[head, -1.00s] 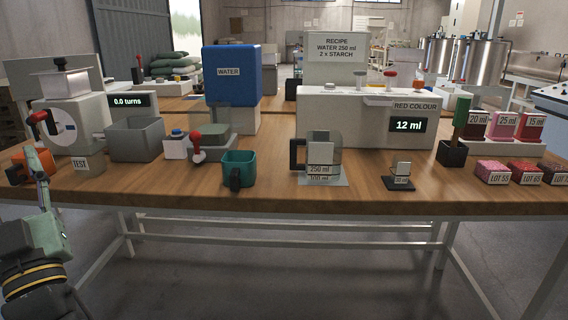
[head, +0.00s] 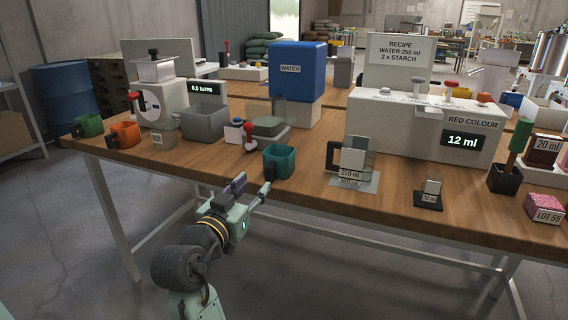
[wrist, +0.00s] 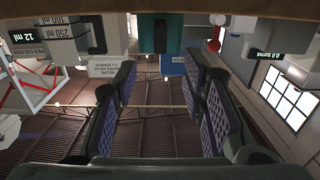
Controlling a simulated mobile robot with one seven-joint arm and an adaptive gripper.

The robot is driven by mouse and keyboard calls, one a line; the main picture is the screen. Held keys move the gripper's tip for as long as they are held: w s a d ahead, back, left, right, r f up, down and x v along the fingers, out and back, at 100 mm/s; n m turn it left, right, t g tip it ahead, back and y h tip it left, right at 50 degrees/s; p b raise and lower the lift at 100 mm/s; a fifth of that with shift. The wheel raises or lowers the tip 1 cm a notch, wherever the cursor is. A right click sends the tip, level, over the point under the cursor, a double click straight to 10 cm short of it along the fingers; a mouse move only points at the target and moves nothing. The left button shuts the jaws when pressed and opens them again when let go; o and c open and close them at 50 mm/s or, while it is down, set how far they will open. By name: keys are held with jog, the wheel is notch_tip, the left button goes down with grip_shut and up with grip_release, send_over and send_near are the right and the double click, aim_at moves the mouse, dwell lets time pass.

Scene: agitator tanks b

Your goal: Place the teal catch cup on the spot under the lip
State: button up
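The teal catch cup (head: 279,162) stands upright on the wooden table near its front edge, handle toward me. In the wrist view, which is upside down, the teal cup (wrist: 153,34) is at the top middle, beyond the fingertips. My gripper (head: 253,186) is in front of the table edge, just left of and below the cup. Its two fingers (wrist: 160,85) are spread wide with nothing between them. They do not touch the cup. I cannot tell which lip or spot the task means; no marked spot is clear in these views.
The red-levered device (head: 250,135) stands behind the cup, with a grey bin (head: 204,122) left of it. A 250 ml vessel (head: 351,160) is to the right. Green (head: 89,125) and orange (head: 124,134) cups stand at the left. Table between teal cup and vessel is clear.

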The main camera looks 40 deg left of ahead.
aim_at(267, 170)
jog(key=p+x, duration=0.2)
jog(key=x, duration=0.5)
jog(key=shift+w+a+r, duration=0.1)
jog(key=shift+w, duration=0.3)
jog(key=shift+c, duration=0.2)
grip_shut()
